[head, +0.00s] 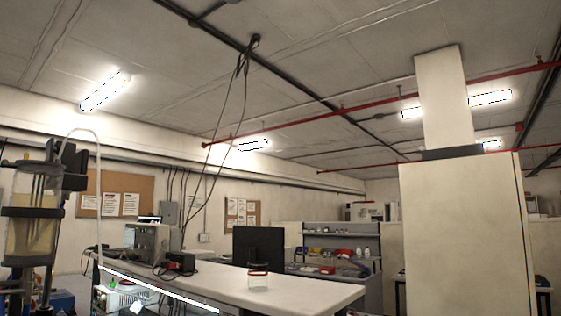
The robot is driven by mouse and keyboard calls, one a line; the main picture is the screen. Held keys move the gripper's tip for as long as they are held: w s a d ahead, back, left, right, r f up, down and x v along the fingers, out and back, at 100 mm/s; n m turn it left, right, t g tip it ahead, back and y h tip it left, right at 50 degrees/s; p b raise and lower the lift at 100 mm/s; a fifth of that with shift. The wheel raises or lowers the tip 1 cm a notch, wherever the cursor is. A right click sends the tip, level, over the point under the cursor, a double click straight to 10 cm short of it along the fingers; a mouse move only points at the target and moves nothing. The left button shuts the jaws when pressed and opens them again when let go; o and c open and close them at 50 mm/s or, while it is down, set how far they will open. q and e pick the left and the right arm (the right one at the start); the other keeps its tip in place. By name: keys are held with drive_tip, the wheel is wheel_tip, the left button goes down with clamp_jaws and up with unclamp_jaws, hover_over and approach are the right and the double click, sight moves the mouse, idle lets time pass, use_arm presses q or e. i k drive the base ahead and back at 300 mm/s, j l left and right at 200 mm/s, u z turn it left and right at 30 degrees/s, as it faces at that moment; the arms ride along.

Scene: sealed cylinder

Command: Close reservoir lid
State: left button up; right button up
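A tall clear cylinder (30,232), which looks like the reservoir, stands at the left edge of the head view. It holds a pale yellowish content and has dark bands around it. Dark parts (68,160) sit beside its top, and thin dark rods show inside its upper part. I cannot tell which part is the lid, or whether it is open or shut. A small clear jar (258,282) with a red rim stands on the white table. Neither of my grippers is in view.
A long white table (310,294) runs across the lower middle, with a dark monitor (258,247) and a boxy instrument (147,242) at it. A pale thin tube (97,190) arches right of the cylinder. A large pale cabinet (465,235) stands at right.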

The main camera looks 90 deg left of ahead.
sight(50, 150)
drive_tip(key=i+u, duration=0.2)
drive_tip(key=u, duration=0.2)
drive_tip(key=i+u, duration=0.15)
drive_tip(key=u, duration=0.3)
drive_tip(key=i+u, duration=0.15)
drive_tip(key=u, duration=0.25)
drive_tip(key=i+l+u, duration=0.15)
drive_tip(key=u, duration=0.25)
drive_tip(key=i+l+u, duration=0.15)
drive_tip(key=u, duration=0.25)
drive_tip(key=i+u, duration=0.1)
drive_tip(key=u, duration=0.35)
drive_tip(key=i+l+u, duration=0.1)
drive_tip(key=u, duration=0.3)
drive_tip(key=l+u, duration=0.15)
drive_tip(key=u, duration=0.3)
drive_tip(key=i+l+u, duration=0.1)
drive_tip(key=u, duration=0.3)
drive_tip(key=l+u, duration=0.2)
drive_tip(key=u, duration=0.25)
drive_tip(key=i+l+u, duration=0.2)
drive_tip(key=l+u, duration=0.25)
drive_tip(key=i+l+u, duration=0.1)
drive_tip(key=l+u, duration=0.15)
drive_tip(key=u, duration=0.2)
